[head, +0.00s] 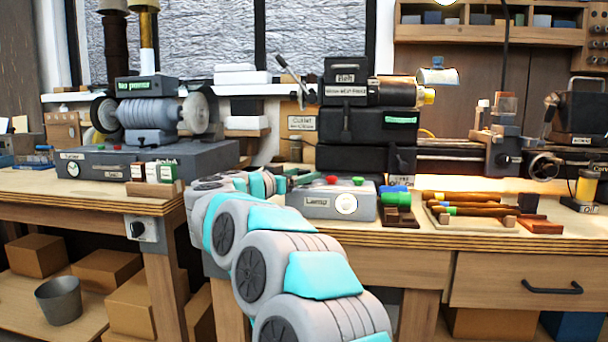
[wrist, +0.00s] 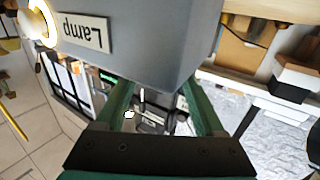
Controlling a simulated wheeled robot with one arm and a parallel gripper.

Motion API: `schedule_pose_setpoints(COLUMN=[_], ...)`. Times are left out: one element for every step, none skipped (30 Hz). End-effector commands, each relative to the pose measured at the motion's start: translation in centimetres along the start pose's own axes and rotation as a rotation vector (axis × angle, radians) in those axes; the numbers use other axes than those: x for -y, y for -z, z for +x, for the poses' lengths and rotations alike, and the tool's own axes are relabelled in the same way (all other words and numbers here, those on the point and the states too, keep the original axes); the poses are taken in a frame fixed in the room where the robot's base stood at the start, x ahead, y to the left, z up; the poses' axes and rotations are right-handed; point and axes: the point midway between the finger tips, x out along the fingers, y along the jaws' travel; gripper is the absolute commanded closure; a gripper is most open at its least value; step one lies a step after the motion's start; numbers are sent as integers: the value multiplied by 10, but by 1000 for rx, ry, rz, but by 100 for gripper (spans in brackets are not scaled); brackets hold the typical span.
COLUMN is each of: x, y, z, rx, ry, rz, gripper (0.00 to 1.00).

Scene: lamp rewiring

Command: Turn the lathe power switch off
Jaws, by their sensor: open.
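The lathe (head: 372,120), a dark headstock with a motor and bed, stands at the back of the bench on the right. I cannot tell for certain which control is its power switch. A grey control box labelled "Lamp" (head: 312,203) sits at the bench front, with a red and a green button on top and a round white dial. It shows upside down in the wrist view (wrist: 160,30). My gripper (wrist: 155,92) is open, its green fingers close beside the box's edge. In the head view my gripper (head: 283,183) is at the box's left, partly hidden by my arm.
A grinder (head: 150,112) stands on a grey base at the left. A rotary switch box (head: 146,231) is fixed below the left bench edge. Wooden-handled tools (head: 470,197) lie right of the "Lamp" box. Small labelled boxes (head: 152,171) stand left of my arm.

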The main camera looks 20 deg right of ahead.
Motion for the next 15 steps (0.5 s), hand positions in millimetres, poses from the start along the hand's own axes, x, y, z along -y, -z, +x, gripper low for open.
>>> schedule_pose_setpoints(x=[0,0,0,0,0,0,0,0,1,0,0,0,0,1,0], y=[0,0,0,0,0,0,0,0,0,0,0,0,0,0,0], z=[5,7,9,10,11,12,12,12,12,12,12,12,12,12,12], rx=[0,0,0,0,0,-1,-1,-1,-1,-1,-1,-1,-1,-1,-1], ry=[0,0,1,1,1,1,1,1,1,1,1,1,1,1,2], rz=[0,-1,-1,-1,-1,-1,-1,-1,-1,-1,-1,-1,-1,-1,-1], gripper=[29,29,29,29,29,29,29,29,29,29,29,29,30,34,38])
